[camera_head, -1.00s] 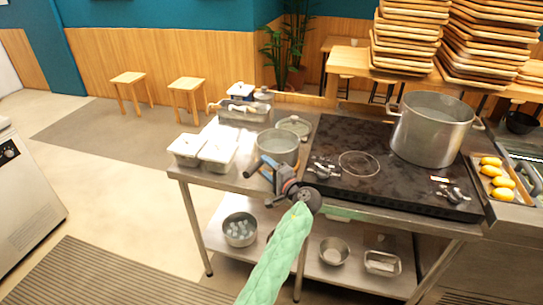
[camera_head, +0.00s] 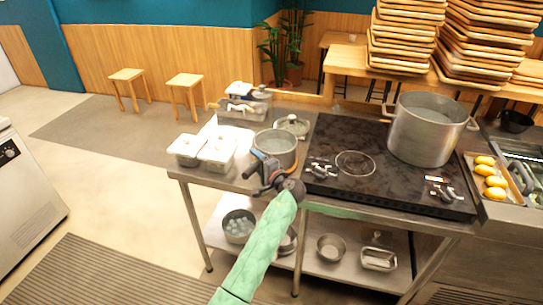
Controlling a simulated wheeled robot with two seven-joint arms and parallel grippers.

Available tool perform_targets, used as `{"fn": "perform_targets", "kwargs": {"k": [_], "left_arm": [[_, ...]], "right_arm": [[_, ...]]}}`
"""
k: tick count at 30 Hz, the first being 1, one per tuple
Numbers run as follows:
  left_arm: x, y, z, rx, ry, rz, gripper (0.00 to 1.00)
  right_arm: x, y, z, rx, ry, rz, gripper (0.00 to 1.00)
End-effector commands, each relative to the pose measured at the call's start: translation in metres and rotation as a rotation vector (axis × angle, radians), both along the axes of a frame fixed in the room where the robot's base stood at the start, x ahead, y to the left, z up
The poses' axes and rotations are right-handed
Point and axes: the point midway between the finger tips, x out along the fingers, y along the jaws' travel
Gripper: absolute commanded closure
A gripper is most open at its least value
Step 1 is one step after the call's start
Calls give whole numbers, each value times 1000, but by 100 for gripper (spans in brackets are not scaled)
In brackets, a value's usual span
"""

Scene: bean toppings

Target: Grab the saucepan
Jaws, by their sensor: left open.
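The saucepan (camera_head: 276,146) is a grey metal pan standing on the steel counter, left of the black stove. Its handle points toward the front left and is mostly hidden by my left gripper. My left gripper (camera_head: 257,165), on the green-sleeved arm, is at the handle, just in front of the pan. Its jaws are open, with the fingers close around or beside the handle; I cannot tell which. My right gripper is not in view.
White containers (camera_head: 216,153) stand left of the saucepan, and a lid (camera_head: 292,126) lies behind it. A large pot (camera_head: 428,130) stands on the black stove (camera_head: 335,185). Bowls (camera_head: 331,247) sit on the lower shelf. A tray of lemons is at the right.

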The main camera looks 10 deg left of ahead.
Motion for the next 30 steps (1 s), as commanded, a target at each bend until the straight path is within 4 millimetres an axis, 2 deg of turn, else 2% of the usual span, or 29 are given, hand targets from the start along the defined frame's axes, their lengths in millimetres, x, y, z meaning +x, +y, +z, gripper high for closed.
{"fn": "perform_targets", "kwargs": {"k": [5, 8, 13, 30], "left_arm": [[0, 0, 0, 0, 0, 0, 50], [0, 0, 0, 0, 0, 0, 65], [0, 0, 0, -1, 1, 0, 99], [0, 0, 1, -1, -3, -1, 100]], "right_arm": [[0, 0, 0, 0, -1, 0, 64], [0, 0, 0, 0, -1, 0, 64], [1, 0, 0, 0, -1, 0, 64], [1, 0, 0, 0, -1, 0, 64]]}}
